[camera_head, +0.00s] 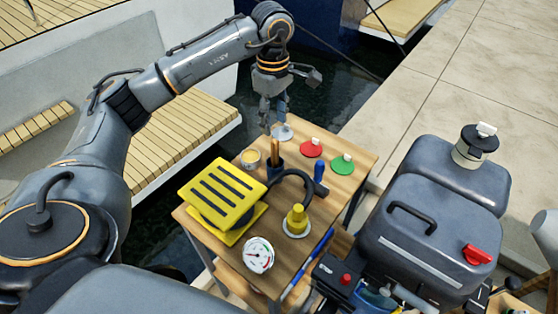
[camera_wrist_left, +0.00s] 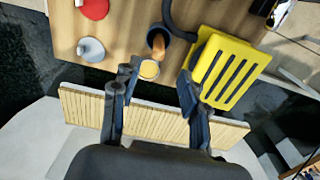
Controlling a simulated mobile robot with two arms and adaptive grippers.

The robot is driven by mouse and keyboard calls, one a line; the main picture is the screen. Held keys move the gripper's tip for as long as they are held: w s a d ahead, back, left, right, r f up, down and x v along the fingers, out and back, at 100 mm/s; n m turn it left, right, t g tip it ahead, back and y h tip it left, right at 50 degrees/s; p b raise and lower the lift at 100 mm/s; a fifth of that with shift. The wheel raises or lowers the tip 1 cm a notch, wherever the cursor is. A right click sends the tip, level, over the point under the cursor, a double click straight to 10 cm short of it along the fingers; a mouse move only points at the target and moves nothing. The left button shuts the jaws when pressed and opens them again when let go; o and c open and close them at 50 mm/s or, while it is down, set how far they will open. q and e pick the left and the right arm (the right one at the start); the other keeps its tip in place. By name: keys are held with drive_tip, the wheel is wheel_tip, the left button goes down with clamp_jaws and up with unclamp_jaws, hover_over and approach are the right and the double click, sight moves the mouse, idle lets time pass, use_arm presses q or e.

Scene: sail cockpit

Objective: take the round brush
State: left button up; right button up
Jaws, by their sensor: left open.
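The wooden-handled piece standing in a dark blue cup (camera_head: 276,168) appears to be the round brush (camera_head: 275,150); its lower part is hidden in the cup. In the left wrist view the brush (camera_wrist_left: 158,42) shows as a brown end inside the cup's rim. My left gripper (camera_head: 274,116) is open and empty, above the far edge of the small wooden table (camera_head: 335,150). In the left wrist view its fingers (camera_wrist_left: 156,78) are spread, with the brush beyond the tips and a small tin (camera_wrist_left: 149,69) in line between them. My right gripper does not show.
Close by stand a grey disc with a knob (camera_head: 282,131), red (camera_head: 312,147) and green (camera_head: 342,163) discs, and a yellow slotted box (camera_head: 222,192). A gauge (camera_head: 258,255) and a yellow-topped fitting (camera_head: 297,222) are nearer. A grey motor (camera_head: 430,220) stands right; dark water lies behind.

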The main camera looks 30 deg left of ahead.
sight(273, 141)
use_arm(q)
drive_tip(key=f, duration=0.2)
drive_tip(key=f+p, duration=0.1)
drive_tip(key=f, duration=0.4)
drive_tip(key=shift+s, duration=0.3)
drive_tip(key=shift+w+f, duration=0.1)
drive_tip(key=shift+f, duration=0.2)
drive_tip(key=f, duration=0.1)
drive_tip(key=f+p, duration=0.1)
drive_tip(key=f, duration=0.1)
drive_tip(key=f+p, duration=0.1)
drive_tip(key=shift+w+f, duration=0.3)
drive_tip(key=shift+f, duration=0.4)
clamp_jaws()
